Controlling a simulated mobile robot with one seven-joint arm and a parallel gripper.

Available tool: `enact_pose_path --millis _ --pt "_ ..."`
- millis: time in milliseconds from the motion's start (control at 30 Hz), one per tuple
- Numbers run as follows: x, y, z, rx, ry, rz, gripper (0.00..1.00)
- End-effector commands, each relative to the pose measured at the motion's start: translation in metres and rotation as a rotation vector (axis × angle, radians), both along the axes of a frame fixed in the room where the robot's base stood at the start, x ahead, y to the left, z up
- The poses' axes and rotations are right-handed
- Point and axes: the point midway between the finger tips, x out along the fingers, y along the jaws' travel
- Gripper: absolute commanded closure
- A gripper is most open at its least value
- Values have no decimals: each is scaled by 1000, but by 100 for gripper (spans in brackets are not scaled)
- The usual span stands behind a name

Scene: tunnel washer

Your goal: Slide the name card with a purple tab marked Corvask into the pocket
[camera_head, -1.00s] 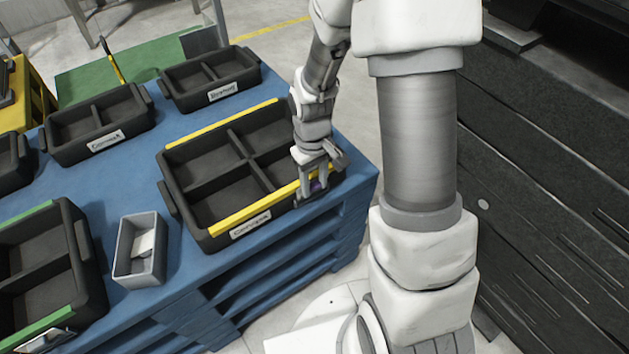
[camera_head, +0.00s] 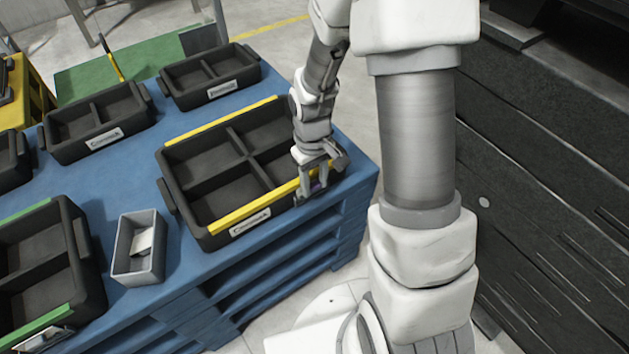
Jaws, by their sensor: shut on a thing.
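My gripper (camera_head: 316,190) is at the front right corner of the black divided tray with yellow edges (camera_head: 185,218). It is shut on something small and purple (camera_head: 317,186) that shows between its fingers. This fits the purple tab of the name card, but the card itself is mostly hidden by the fingers and any writing on it cannot be read. A white label (camera_head: 250,223) sits on the tray's front face, left of my gripper. I cannot make out a pocket at the gripper.
A small grey box (camera_head: 125,246) with pale cards in it stands left of the tray. Other black trays (camera_head: 98,123) stand on the blue pallet (camera_head: 150,190) behind and to the left. The pallet's front edge lies just before my gripper.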

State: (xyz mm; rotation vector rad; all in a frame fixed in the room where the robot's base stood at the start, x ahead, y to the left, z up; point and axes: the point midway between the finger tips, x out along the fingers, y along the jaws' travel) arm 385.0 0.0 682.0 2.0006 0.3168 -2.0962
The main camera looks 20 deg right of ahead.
Motion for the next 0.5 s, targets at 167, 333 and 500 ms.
enact_pose_path --millis 167,333,500 --pt "0 0 0 0 0 0 46" --pt "0 0 0 0 0 0 22" --pt "0 0 0 0 0 0 22"
